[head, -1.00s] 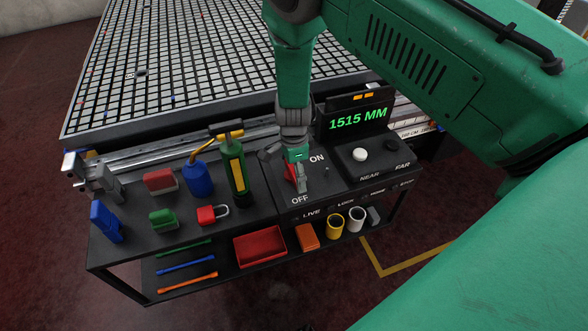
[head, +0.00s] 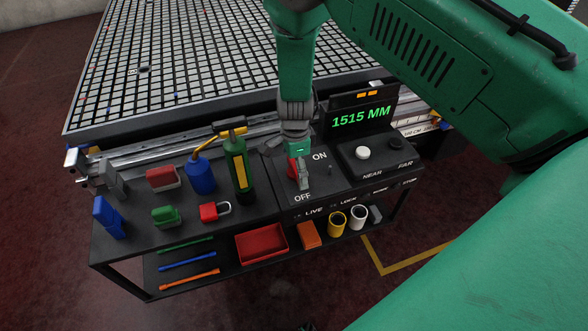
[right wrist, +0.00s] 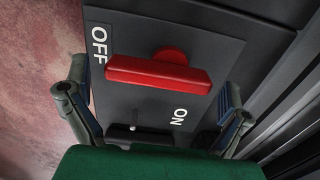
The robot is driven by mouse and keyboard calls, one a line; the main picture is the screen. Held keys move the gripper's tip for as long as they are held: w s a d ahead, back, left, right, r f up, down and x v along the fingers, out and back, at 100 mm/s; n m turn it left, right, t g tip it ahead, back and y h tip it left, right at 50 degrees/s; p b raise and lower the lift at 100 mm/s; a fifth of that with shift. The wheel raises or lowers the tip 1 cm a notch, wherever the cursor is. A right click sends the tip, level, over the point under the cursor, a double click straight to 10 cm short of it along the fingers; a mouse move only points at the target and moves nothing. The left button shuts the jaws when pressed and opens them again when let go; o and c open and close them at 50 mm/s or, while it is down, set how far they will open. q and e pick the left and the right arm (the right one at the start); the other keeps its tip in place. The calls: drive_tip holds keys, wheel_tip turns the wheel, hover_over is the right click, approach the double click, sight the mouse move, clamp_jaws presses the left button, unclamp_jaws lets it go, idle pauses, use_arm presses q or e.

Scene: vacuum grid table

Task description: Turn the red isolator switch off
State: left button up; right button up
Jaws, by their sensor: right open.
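The red isolator switch (head: 292,170) is on the dark console panel, between the ON and OFF labels and partly hidden by my right gripper in the head view. In the right wrist view it is a red bar handle (right wrist: 158,75) on a round hub, lying across the picture with one end near the OFF label. My right gripper (head: 302,180) is over the switch. In the right wrist view it is open (right wrist: 150,98), one finger off each end of the handle, with visible gaps. My left gripper is not in view.
A display (head: 361,117) reads 1515 MM beside white and black knobs. A blue bottle (head: 199,175), green pump (head: 237,168) and red padlock (head: 213,211) stand left of the panel. A red tray (head: 262,243) and cups lie on the shelf below. The grid table (head: 200,60) is behind.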

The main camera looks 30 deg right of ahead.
sight(294, 167)
wheel_tip(294, 167, up, 10)
drive_tip(key=shift+r, duration=0.15)
drive_tip(key=shift+w, duration=0.1)
idle(0.3)
